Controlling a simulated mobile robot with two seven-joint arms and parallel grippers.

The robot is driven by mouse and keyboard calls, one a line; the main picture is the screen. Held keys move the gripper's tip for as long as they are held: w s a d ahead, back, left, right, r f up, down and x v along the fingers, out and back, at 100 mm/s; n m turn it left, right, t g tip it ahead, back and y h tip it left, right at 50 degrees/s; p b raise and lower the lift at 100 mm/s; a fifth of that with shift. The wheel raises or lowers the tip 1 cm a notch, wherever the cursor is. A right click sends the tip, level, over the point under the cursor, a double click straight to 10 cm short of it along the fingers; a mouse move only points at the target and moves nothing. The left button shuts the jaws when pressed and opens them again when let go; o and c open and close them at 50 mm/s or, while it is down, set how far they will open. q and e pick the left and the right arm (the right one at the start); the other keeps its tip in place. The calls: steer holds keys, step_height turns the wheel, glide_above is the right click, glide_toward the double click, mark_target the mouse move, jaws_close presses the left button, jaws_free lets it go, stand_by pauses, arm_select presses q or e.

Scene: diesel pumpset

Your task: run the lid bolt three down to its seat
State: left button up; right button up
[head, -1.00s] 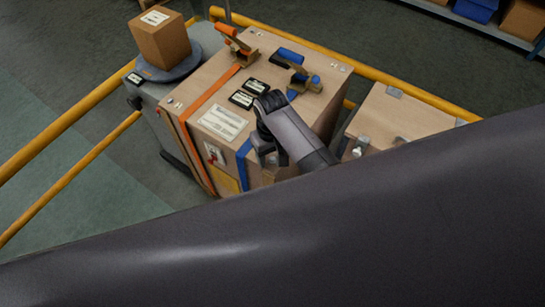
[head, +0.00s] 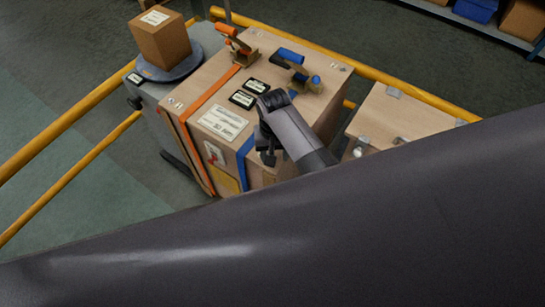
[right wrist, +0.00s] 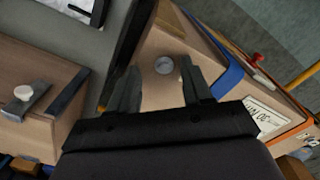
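In the right wrist view a round grey bolt head (right wrist: 164,65) shows on a light wooden face of the case. My right gripper (right wrist: 160,72) is open, with its two fingers apart on either side of the bolt head in that view. I cannot tell how far its tips are from the bolt, nor whether this is bolt three. In the head view my right gripper (head: 267,152) is at the near edge of the large wooden case (head: 205,92), beside the blue strap, and hides what lies beneath it. My left gripper is not in view.
The case carries an orange strap (head: 208,93), black labels and two tool-like items with orange (head: 240,43) and blue handles (head: 297,60). A cardboard box (head: 160,40) stands at left. A smaller wooden box (head: 400,115) is at right. Yellow rails (head: 75,112) surround them.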

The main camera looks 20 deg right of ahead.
steer(key=shift+a+r, duration=0.15)
steer(key=shift+a, duration=0.25)
steer(key=shift+s+r, duration=0.15)
steer(key=shift+r, duration=3.15)
steer(key=shift+f, duration=0.1)
step_height(320, 180, down, 6)
steer(key=shift+f, duration=0.2)
steer(key=shift+f+n, duration=0.25)
steer(key=shift+n, duration=0.05)
steer(key=n, duration=0.3)
steer(key=shift+d+r, duration=0.1)
steer(key=shift+d, duration=0.05)
steer(key=shift+n, duration=0.3)
